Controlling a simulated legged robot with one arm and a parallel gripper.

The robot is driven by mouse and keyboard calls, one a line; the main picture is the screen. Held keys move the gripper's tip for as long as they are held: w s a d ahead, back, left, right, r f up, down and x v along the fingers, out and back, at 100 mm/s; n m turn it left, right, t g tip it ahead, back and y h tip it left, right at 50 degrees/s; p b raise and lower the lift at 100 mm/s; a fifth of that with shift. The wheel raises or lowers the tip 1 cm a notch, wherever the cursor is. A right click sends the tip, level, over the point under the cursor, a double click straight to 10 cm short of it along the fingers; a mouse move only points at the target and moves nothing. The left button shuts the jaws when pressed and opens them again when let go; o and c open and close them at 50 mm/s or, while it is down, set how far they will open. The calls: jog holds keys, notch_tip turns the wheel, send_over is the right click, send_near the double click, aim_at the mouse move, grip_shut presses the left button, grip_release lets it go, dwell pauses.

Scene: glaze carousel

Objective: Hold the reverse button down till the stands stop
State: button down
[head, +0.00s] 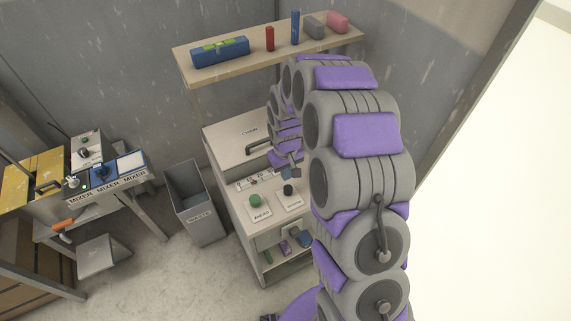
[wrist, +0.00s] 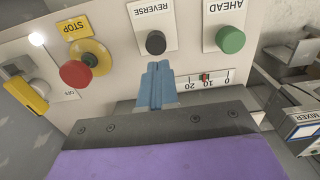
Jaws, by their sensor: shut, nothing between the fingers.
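The black reverse button (wrist: 155,42) sits under the REVERSE label on a pale panel, upside down in the wrist view; it also shows in the head view (head: 288,189). My gripper (wrist: 158,66) is shut and empty, its blue fingertips together just short of the button in the picture. I see a small gap there and no clear contact. The green AHEAD button (wrist: 231,40) is to the right, and it also shows in the head view (head: 255,200). I cannot make out the stands in either view.
A red STOP button (wrist: 75,74) on a yellow ring, a yellow-handled switch (wrist: 27,94) and a lit white lamp (wrist: 37,39) are left of reverse. A scale (wrist: 203,78) lies near my fingers. A waste bin (head: 196,203) and mixer bench (head: 105,180) stand left; a shelf (head: 255,62) hangs above.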

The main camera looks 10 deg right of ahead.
aim_at(286, 187)
notch_tip(286, 187, down, 5)
jog(key=shift+f+b, duration=0.15)
jog(key=shift+b, duration=0.45)
jog(key=shift+f, duration=0.1)
